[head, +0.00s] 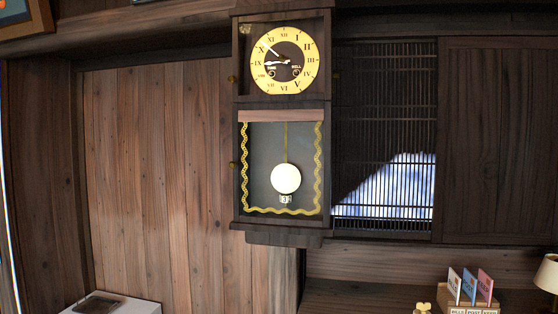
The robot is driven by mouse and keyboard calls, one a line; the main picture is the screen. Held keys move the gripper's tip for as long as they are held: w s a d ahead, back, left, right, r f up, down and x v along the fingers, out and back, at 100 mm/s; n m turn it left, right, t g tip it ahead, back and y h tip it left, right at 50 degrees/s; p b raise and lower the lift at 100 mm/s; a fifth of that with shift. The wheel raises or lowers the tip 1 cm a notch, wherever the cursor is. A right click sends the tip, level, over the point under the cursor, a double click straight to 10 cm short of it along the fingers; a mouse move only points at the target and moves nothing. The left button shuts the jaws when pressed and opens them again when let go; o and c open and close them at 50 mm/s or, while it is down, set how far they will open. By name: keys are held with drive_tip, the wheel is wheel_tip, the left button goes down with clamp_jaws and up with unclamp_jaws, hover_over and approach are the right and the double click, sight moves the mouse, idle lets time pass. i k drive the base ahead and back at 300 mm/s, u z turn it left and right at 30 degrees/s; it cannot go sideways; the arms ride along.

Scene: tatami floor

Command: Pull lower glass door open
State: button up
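A dark wooden wall clock (238,113) hangs at the middle of the head view. Its lower glass door (258,165) has a wavy gold border and appears shut. Behind the glass hangs a pendulum with a round pale bob (286,179). A small brass knob (233,165) sits at the left edge of the lower door. Above it is the upper door with the yellow clock dial (285,60), and another brass knob (232,79) is at its left edge. My gripper is not in view.
A slatted dark screen (385,110) is right of the clock, and wooden wall panels (165,170) are left. A white surface with a dark tray (97,304) is at lower left. A card holder (472,290) and a lamp (547,273) stand at lower right.

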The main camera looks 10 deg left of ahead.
sight(322, 110)
drive_tip(key=u, duration=0.65)
drive_tip(key=i, duration=0.5)
drive_tip(key=u, duration=1.3)
